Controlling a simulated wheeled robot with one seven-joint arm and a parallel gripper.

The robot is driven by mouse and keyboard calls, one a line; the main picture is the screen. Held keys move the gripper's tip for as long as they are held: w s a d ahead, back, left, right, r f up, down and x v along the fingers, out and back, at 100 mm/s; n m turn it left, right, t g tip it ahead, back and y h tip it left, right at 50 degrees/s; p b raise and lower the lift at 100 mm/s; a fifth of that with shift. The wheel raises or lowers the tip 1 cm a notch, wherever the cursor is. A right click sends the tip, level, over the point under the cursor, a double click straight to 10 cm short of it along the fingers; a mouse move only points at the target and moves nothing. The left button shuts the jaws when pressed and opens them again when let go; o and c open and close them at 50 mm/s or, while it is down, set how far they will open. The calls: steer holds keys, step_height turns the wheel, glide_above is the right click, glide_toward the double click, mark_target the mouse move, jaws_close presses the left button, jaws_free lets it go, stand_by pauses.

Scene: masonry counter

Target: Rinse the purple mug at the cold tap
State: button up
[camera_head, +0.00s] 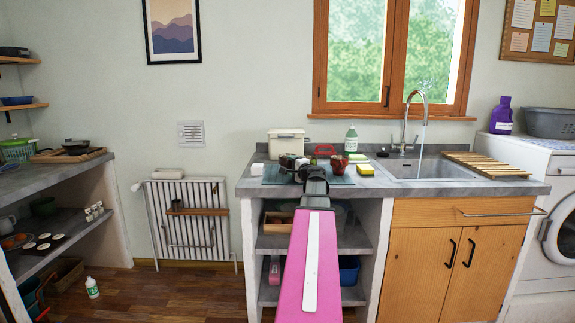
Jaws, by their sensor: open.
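My pink arm reaches forward from the bottom of the head view, and my gripper (311,174) is at the front of the counter, by a blue-grey mat (341,178). It is small in view but appears open, with nothing seen held. Several small cups or items crowd the mat just behind it, including a dark red one (338,163). I cannot make out a purple mug among them; part of the mat is hidden by my arm. The tall chrome tap (405,120) stands behind the sink (430,172) to the right. A thin stream of water seems to fall from its spout.
A yellow sponge (365,169), a white-and-green bottle (351,138) and a cream box (286,143) stand around the mat. A wooden slatted rack (487,164) covers the sink's right side. A washing machine (545,190) stands at far right.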

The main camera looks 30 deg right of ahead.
steer(key=w, duration=0.4)
steer(key=shift+w, duration=0.25)
steer(key=shift+s, duration=0.1)
jaws_close()
steer(key=shift+r, duration=0.1)
steer(key=shift+r, duration=0.65)
step_height(320, 180, up, 2)
steer(key=shift+r, duration=0.2)
steer(key=s+a+r, duration=0.6)
steer(key=a+r, duration=0.1)
steer(key=a, duration=0.3)
steer(key=shift+s, duration=0.2)
